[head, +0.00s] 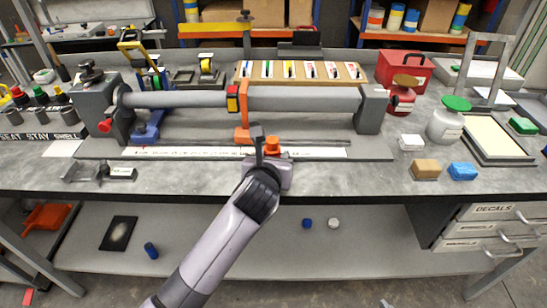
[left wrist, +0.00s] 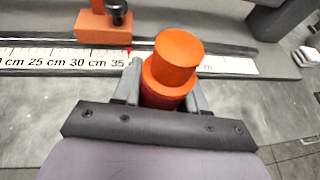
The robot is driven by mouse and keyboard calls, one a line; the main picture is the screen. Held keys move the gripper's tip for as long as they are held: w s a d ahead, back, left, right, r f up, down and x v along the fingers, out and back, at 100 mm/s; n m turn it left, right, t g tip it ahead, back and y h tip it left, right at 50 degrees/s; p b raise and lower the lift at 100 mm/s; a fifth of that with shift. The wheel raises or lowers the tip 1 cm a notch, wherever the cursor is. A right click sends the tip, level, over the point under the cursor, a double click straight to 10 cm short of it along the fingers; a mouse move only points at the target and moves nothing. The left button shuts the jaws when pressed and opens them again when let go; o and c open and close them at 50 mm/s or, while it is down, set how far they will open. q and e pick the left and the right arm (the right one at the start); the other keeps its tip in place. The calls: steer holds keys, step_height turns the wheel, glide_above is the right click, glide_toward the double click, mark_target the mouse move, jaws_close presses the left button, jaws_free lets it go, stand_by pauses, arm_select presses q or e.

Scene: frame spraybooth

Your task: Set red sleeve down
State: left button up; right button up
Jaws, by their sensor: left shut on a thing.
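My left gripper (head: 271,158) reaches in from the bottom of the head view to the front of the long fixture. In the left wrist view its fingers (left wrist: 160,92) are shut on the red sleeve (left wrist: 165,98), with a narrower orange cylindrical part (left wrist: 173,55) on top. The orange top also shows in the head view (head: 272,145). The sleeve's lower end is hidden by the gripper, so I cannot tell whether it touches anything. My right gripper is not in view.
A grey tube (head: 300,99) spans the fixture, with an orange carriage (head: 243,120) close to the gripper's left. A centimetre scale (head: 190,152) runs along the front. Tan (head: 426,169) and blue (head: 462,171) blocks lie right. The front bench strip is mostly clear.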

arm_select(q)
steer(key=o, duration=1.1)
steer(key=shift+r, duration=0.1)
steer(key=shift+s+r, duration=0.1)
steer(key=shift+s, duration=0.15)
steer(key=p+v, duration=0.1)
steer(key=v, duration=1)
steer(key=shift+s+a, duration=0.15)
steer(key=shift+s, duration=0.05)
